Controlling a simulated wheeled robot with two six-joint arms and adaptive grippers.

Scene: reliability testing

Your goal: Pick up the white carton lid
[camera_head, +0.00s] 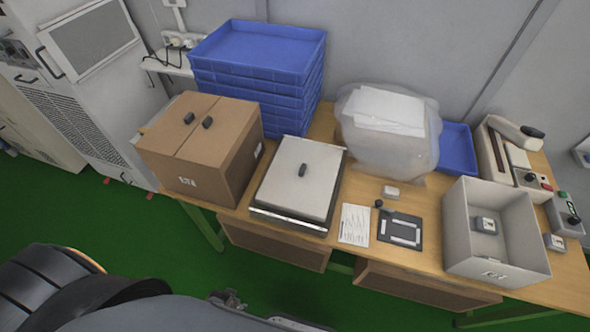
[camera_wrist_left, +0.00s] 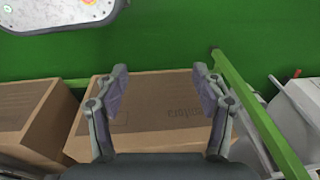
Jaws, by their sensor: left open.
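An open white carton (camera_head: 462,248) stands at the right with a small device (camera_head: 485,225) inside. My left gripper (camera_wrist_left: 160,72) is open and empty in the left wrist view, with a brown box (camera_wrist_left: 155,118) behind its fingers. The lid does not show there. My right gripper is not in view.
A closed brown box (camera_head: 205,145) stands left of the lid, with stacked blue trays (camera_head: 260,50) behind. A bagged white stack (camera_head: 388,125), paper sheet (camera_head: 354,224) and black frame (camera_head: 400,231) lie to the right. A green table leg (camera_wrist_left: 255,110) runs beside my left gripper.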

